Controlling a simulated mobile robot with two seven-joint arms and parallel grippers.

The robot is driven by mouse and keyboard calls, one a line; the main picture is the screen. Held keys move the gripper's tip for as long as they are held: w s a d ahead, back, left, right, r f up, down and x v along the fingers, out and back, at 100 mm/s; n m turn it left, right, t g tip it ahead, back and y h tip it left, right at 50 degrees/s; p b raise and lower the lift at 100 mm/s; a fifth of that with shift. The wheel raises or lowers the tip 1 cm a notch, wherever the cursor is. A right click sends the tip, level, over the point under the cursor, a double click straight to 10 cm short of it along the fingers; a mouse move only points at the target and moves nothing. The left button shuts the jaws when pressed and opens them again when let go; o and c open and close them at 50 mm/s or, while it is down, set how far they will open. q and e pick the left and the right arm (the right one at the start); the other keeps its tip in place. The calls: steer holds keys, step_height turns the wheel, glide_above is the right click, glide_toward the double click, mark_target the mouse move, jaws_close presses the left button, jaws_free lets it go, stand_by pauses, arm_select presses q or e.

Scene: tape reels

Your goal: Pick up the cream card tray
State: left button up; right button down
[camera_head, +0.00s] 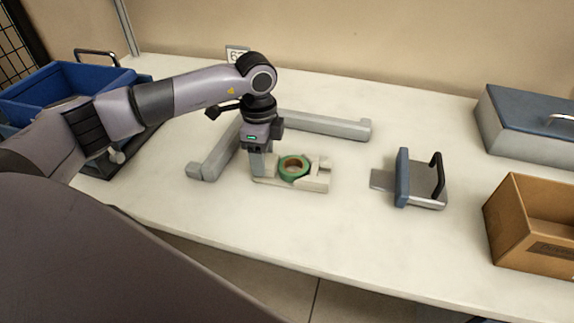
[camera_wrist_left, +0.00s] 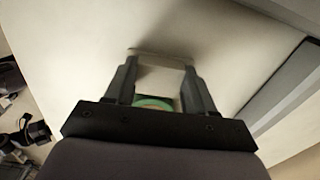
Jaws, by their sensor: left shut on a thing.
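The cream card tray (camera_head: 318,181) is at the middle of the table in the head view, with a green tape reel (camera_head: 294,168) lying in it. My left gripper (camera_head: 262,172) points down at the tray's left end and is shut on it. In the left wrist view, the tray (camera_wrist_left: 160,58) shows between the fingers of my left gripper (camera_wrist_left: 160,75), and part of the green reel (camera_wrist_left: 154,102) shows below it. The frames do not clearly show whether the tray touches the table. My right gripper is not in view.
A grey L-shaped guide (camera_head: 325,125) lies behind and left of the tray. A blue-and-grey device with a black handle (camera_head: 402,178) stands to the right. A cardboard box (camera_head: 510,238) and a grey case (camera_head: 500,130) are at far right. A blue bin (camera_head: 100,78) is at far left.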

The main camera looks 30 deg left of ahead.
arm_select(q)
step_height(320, 180, up, 20)
stand_by(0.5)
